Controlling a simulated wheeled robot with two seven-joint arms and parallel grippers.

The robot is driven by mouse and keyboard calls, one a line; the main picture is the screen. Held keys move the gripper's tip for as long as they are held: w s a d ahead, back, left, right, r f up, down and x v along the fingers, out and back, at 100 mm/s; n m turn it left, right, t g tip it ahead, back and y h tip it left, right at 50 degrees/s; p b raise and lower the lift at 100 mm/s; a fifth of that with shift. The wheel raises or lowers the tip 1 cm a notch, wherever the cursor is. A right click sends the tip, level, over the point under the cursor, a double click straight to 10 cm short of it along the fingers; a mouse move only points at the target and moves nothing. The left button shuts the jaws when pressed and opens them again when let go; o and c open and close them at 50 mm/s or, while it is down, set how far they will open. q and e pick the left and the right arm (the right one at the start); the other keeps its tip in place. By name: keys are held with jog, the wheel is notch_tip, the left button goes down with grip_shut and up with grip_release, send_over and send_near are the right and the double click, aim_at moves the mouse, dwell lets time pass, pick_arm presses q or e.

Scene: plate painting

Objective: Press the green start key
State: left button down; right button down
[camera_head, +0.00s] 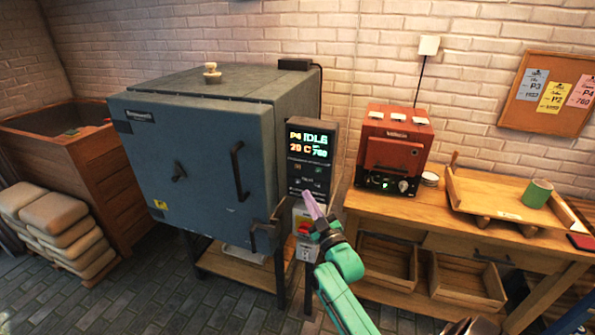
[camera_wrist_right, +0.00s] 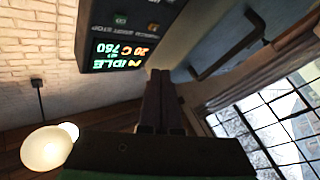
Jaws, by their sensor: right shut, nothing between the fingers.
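The kiln's control panel (camera_head: 309,160) is a dark box on the kiln's right side, its display reading P4 IDLE, 20 C and 760. Small keys sit below the display in the head view, too small to tell apart by colour. In the wrist view the panel (camera_wrist_right: 97,67) is upside down, and a faintly green key (camera_wrist_right: 120,20) shows near the top edge. My right gripper (camera_head: 308,198) is shut and empty, its tip at the panel's lower part; contact cannot be told. Its fingers (camera_wrist_right: 160,75) point up in the wrist view. My left gripper is not in view.
The blue-grey kiln (camera_head: 185,150) has its door closed, with a handle (camera_head: 239,171) left of the panel. A red switch (camera_head: 304,229) is below the panel. A wooden bench (camera_head: 425,215) at the right bears a small red oven (camera_head: 393,152) and a green cup (camera_head: 537,193).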

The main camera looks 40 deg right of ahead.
aim_at(318, 170)
jog(key=w+d+b, duration=0.1)
jog(key=d+b, duration=0.1)
jog(key=w+d+b, duration=0.2)
jog(key=d, duration=0.1)
jog(key=w+d+b, duration=0.2)
jog(key=shift+d+r+b, duration=0.2)
jog(key=shift+r+b, duration=0.1)
jog(key=shift+r, duration=0.05)
dwell(0.4)
dwell(1.7)
jog(key=shift+w+d+f+b, duration=0.15)
jog(key=shift+d+b, duration=0.05)
jog(key=shift+b, duration=0.1)
jog(key=shift+w+d, duration=0.15)
